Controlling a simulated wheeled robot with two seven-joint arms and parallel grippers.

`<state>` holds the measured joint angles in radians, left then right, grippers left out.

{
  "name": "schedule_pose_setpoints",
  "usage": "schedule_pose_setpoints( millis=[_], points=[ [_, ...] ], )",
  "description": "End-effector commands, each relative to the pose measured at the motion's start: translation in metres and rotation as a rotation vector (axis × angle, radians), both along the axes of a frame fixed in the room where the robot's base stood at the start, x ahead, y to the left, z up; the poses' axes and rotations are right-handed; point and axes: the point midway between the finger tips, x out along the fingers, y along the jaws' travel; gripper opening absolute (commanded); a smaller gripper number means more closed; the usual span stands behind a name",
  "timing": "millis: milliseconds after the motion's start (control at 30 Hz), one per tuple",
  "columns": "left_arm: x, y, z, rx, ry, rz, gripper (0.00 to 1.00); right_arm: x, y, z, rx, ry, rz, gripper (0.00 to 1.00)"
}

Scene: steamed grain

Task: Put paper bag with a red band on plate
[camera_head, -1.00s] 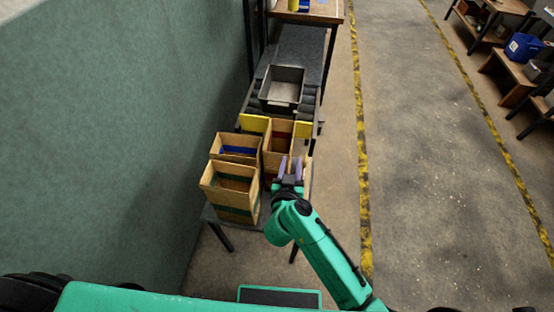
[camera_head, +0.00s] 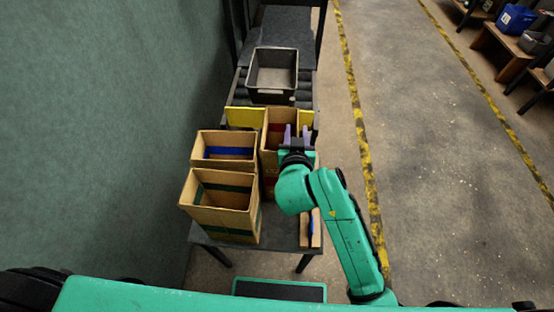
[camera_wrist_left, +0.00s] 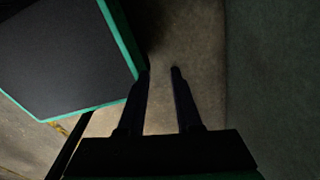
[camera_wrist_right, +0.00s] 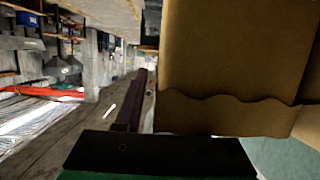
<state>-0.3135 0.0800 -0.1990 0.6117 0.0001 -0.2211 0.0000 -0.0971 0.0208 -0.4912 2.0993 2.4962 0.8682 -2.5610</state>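The paper bag with a red band (camera_head: 269,146) stands open-topped on the dark table, right of the other bags; a little red shows inside it. My right gripper (camera_head: 296,131) is at its upper right side, purple fingers up and apart. In the right wrist view one finger (camera_wrist_right: 131,105) is left of the brown bag wall (camera_wrist_right: 225,60); the bag hides the other finger. My left gripper (camera_wrist_left: 158,72) is open and empty, away from the table. I cannot tell surely which thing is the plate; a dark flat surface (camera_head: 287,30) lies at the far end.
A green-banded bag (camera_head: 225,220) and a blue-banded bag (camera_head: 222,164) stand left of it. Yellow panels (camera_head: 245,117) stand behind. A grey tray (camera_head: 272,88) sits on rollers beyond. A green wall (camera_head: 110,130) runs along the left.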

Motion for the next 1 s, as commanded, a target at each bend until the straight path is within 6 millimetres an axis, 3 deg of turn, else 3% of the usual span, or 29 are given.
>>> schedule_pose_setpoints(
  millis=[167, 267, 367, 1000],
  points=[
    [0.022, 0.003, -0.002, 0.004, -0.035, 0.0, 0.33, 0.0, -0.002, -0.002, -0.002, 0.003, 0.002, 0.39],
    [0.024, 0.002, -0.001, 0.002, -0.038, 0.0, 0.33, 0.0, -0.002, -0.002, -0.002, 0.003, 0.001, 0.39],
    [0.017, 0.0, -0.002, 0.0, -0.029, 0.001, 0.33, 0.0, -0.002, -0.001, -0.002, 0.002, 0.002, 0.01],
    [0.014, -0.003, -0.003, -0.005, -0.022, -0.002, 0.33, 0.0, -0.002, -0.003, -0.002, 0.007, 0.001, 0.0]
  ],
)
